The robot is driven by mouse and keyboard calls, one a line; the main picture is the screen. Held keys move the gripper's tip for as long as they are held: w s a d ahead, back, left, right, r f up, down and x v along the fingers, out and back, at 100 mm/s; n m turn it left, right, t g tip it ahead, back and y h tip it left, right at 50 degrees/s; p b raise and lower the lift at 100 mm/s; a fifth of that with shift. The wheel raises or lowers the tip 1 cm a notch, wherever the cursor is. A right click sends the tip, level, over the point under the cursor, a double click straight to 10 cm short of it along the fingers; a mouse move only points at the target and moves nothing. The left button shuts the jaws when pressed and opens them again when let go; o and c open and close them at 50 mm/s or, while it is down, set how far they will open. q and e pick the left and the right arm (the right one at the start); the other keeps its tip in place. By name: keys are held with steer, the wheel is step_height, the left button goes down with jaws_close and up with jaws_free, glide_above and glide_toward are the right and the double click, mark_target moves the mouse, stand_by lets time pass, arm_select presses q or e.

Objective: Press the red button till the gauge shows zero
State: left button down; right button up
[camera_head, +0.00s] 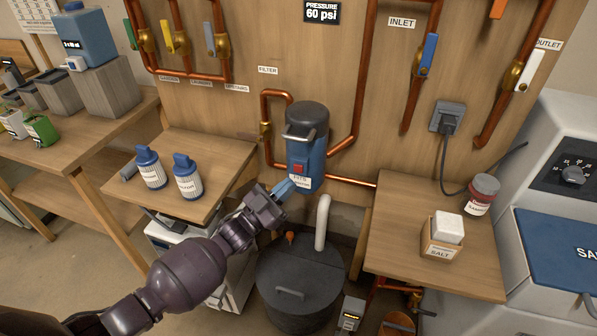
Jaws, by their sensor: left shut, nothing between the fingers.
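The red button (298,169) sits on the front of a blue filter housing (311,160) with a dark cap and a grey handle, mounted on the wooden panel. The gauge (322,11) is a black sign at the top that reads "PRESSURE 60 psi". My left gripper (288,186) is shut and empty. Its tips are just below and left of the red button, by the white label on the housing; I cannot tell whether they touch the housing. The button is not covered. My right gripper is out of view.
Copper pipes with coloured valve levers, such as the blue inlet lever (428,54), run over the panel. Two filter bottles (187,178) stand on the left shelf. A salt box (441,239) and a jar (482,195) stand on the right shelf. A dark lidded bucket (300,284) is below.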

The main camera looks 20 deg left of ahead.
mark_target(298, 169)
arm_select(q)
steer(key=w+b, duration=0.1)
steer(key=w, duration=0.2)
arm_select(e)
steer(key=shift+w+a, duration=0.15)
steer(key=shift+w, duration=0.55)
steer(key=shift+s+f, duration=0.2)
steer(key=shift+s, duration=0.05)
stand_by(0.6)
arm_select(q)
steer(key=shift+w, duration=0.15)
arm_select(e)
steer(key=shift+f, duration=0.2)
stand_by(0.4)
arm_select(q)
steer(key=shift+w, duration=0.25)
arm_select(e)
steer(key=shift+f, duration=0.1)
